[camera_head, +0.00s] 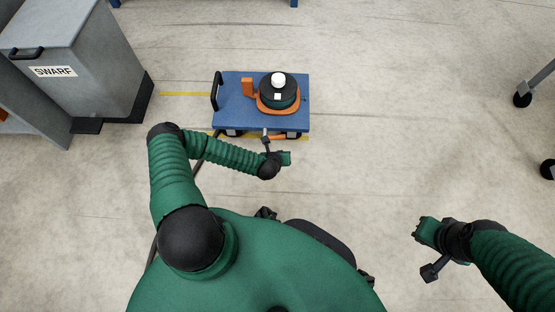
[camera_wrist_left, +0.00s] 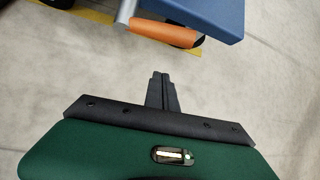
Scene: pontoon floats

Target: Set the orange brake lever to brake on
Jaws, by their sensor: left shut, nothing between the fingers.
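The orange brake lever (camera_head: 277,137) sticks out low at the front edge of the blue cart (camera_head: 235,115). In the left wrist view the lever (camera_wrist_left: 165,33) lies across the top, an orange grip on a grey rod beside the cart's blue corner (camera_wrist_left: 212,14). My left gripper (camera_head: 287,158) is just in front of the lever in the head view. In the left wrist view its fingers (camera_wrist_left: 160,85) are shut and empty, with a gap of floor between them and the lever. My right gripper (camera_head: 420,231) is far off at the right, and its finger opening is too small to judge.
A round dark drum with a white knob (camera_head: 278,88) sits in an orange holder on the cart. A grey SWARF bin (camera_head: 80,60) stands at the left. Dark casters (camera_head: 523,98) show at the right edge. Floor between cart and casters is clear.

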